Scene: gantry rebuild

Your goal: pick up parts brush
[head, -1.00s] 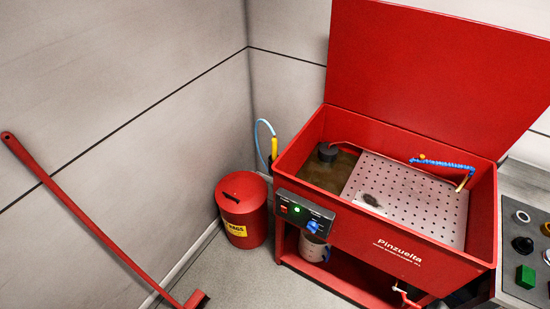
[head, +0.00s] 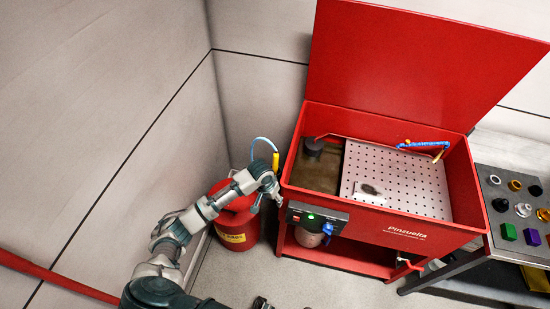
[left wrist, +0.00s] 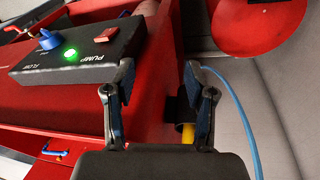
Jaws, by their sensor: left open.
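The likely parts brush, a yellow handle (head: 276,160) with a thin blue hose, stands upright at the left side of the red parts washer (head: 365,221). In the left wrist view a short yellow piece of the handle (left wrist: 188,134) shows in a black holder (left wrist: 178,108), partly hidden by the right-hand finger. Its bristles are hidden. My left gripper (head: 268,201) is open and empty, near the washer's left front corner, in front of the handle. In the left wrist view the left gripper (left wrist: 160,82) has its fingers apart, with the washer's side behind them. My right gripper does not show.
The control box (head: 317,217) with a green light and blue knob is close to the left gripper. A red rags bin (head: 232,236) stands behind the forearm. The wall is at the left. A bench with parts (head: 513,212) is at the right.

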